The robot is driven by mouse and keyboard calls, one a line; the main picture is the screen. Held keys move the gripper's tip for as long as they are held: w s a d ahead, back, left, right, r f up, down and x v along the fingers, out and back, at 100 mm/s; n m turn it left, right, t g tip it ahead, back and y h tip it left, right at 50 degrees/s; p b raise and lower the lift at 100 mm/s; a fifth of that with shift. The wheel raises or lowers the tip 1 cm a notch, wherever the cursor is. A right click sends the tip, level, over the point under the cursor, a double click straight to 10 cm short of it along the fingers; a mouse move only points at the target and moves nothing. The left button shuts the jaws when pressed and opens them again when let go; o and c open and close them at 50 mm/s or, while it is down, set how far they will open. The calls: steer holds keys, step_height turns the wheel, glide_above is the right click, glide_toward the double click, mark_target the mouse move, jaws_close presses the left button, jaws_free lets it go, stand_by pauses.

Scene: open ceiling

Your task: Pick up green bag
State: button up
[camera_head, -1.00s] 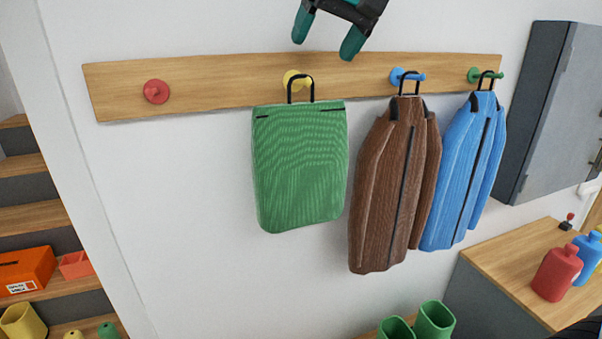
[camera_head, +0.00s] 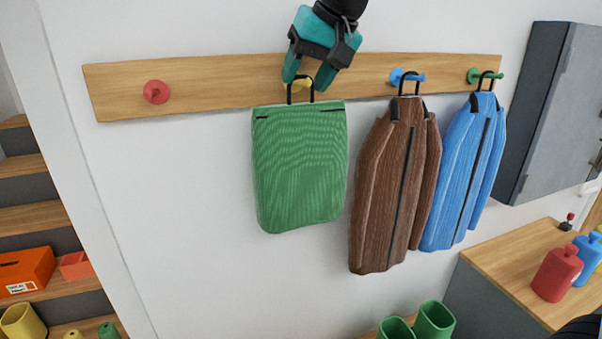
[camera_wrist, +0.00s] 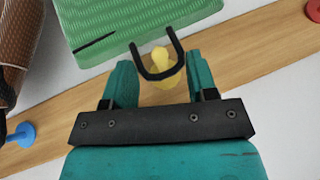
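The green bag (camera_head: 300,170) hangs by its black handle loop (camera_head: 301,88) from the yellow peg (camera_head: 297,83) on the wooden rail. In the wrist view the green bag (camera_wrist: 135,25) is at the top, with its black handle (camera_wrist: 160,72) around the yellow peg (camera_wrist: 159,58). My teal gripper (camera_head: 308,84) is at the peg and handle, pointing down. In the wrist view my gripper (camera_wrist: 155,82) is open, with one finger on each side of the handle and peg. The fingers appear apart from the handle; exact depth is hard to tell.
A brown jacket (camera_head: 395,185) hangs from a blue peg close right of the bag, and a blue jacket (camera_head: 466,172) is beyond it. A red peg (camera_head: 156,92) on the wooden rail (camera_head: 220,84) is bare. The wall left of the bag is clear.

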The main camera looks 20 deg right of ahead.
steer(key=c, duration=0.7)
steer(key=shift+r, duration=0.15)
